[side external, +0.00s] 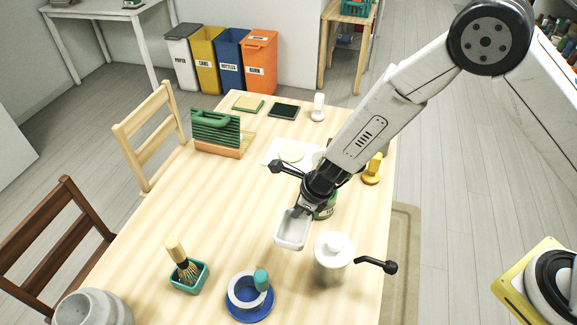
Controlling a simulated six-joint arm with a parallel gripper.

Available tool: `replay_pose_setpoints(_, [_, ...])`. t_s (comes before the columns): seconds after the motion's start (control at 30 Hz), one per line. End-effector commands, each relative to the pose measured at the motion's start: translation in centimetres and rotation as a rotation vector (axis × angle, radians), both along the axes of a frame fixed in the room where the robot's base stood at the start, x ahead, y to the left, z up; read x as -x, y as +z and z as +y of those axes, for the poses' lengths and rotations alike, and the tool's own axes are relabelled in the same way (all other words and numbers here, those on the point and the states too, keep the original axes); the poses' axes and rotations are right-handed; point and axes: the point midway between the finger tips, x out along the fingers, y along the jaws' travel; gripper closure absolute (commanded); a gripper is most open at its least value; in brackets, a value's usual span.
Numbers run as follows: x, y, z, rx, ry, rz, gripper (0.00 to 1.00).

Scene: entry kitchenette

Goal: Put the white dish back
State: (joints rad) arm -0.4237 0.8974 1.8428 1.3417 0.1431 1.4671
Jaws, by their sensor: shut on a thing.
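The white dish (291,232) is a small rectangular dish with rounded corners, near the middle of the table. My gripper (303,208) is shut on its far edge, and the dish hangs from the jaws toward the camera, seemingly tilted. I cannot tell how far it is above the table. My gripper hides part of the dish's far end.
A green container (327,210) stands close behind my gripper. A white lidded pot (334,262) is just right of the dish. A blue saucer (250,317) with a cup and a teal brush holder (190,285) are nearer the camera. The table's (190,220) left middle is clear.

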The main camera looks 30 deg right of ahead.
Motion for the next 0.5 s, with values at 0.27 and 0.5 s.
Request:
replay_pose_setpoints(0.27, [-1.4, -0.7, 0.5, -0.001, 0.0, -0.001, 1.0])
replay_pose_setpoints(0.5, [-2.8, -1.4, 1.1, -0.001, 0.0, 0.0, 1.0])
